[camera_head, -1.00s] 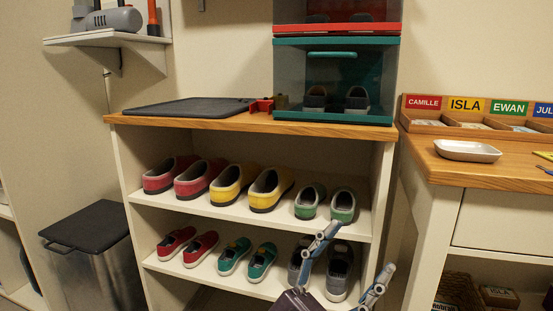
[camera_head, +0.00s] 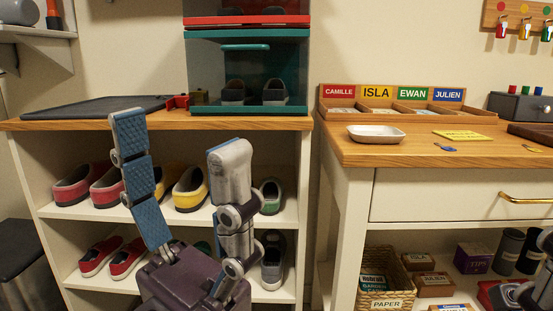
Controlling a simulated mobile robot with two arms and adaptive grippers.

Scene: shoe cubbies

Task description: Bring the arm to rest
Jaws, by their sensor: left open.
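My left gripper (camera_head: 178,132) stands large in front of the shoe shelf, fingers pointing up. Its two fingers are well apart, with blue textured pads, and nothing is between them. The shoe shelf (camera_head: 235,124) has a wooden top and two visible rows of shoes. Red shoes (camera_head: 72,188) and a yellow shoe (camera_head: 190,190) show on the upper row, red shoes (camera_head: 100,258) on the lower. The gripper hides part of both rows. Grey and dark parts at the lower right edge may belong to my right gripper, but they are cut off.
A wooden-topped counter (camera_head: 400,155) at right bears a white dish (camera_head: 376,134), a name-labelled tray (camera_head: 390,108) and a yellow note (camera_head: 462,135). A basket (camera_head: 385,300) and small boxes sit below. A teal box (camera_head: 250,110) and dark mat (camera_head: 90,108) lie on the shelf top.

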